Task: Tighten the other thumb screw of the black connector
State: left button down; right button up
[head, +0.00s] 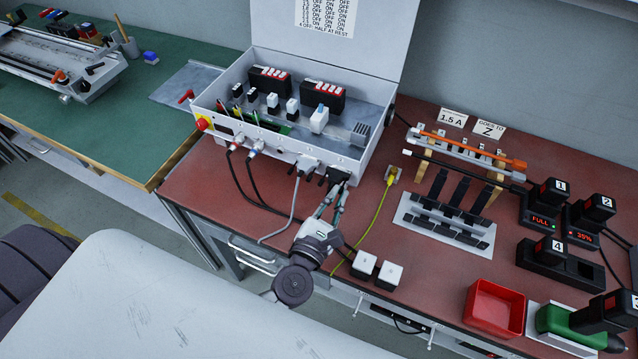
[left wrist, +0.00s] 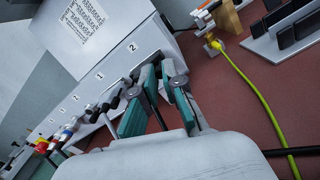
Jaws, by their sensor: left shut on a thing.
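The black connector (head: 338,174) is plugged into the front of the light grey control box (head: 285,150), at the right end of its row of plugs. My left gripper (head: 334,192) reaches up to this connector from the front. In the left wrist view the gripper's teal-padded fingers (left wrist: 162,75) are closed together at the connector, below and right of the label "2". They are shut on a thumb screw at its side, and the fingers hide the screw itself. A grey connector (head: 308,163) with a grey cable sits just left of the black one. My right gripper is not in view.
A yellow cable (head: 382,205) runs over the red-brown bench (head: 225,205) just right of the gripper. Two white-topped blocks (head: 376,270) stand near the front edge. A rack of black plates (head: 445,220) and a red bin (head: 494,307) are further right.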

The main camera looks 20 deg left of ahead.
pick_arm(q)
jog(key=m+p, duration=0.9)
jog(key=m, duration=0.9)
jog(key=shift+m, duration=0.4)
jog(key=m+p, duration=0.2)
jog(key=m, duration=0.1)
jog(key=shift+r, duration=0.25)
jog(key=m, duration=0.2)
jog(key=shift+m+p, duration=0.35)
jog(key=shift+m, duration=0.05)
jog(key=m, duration=0.4)
jog(key=shift+f, duration=0.2)
jog(key=c, duration=1.5)
grip_release()
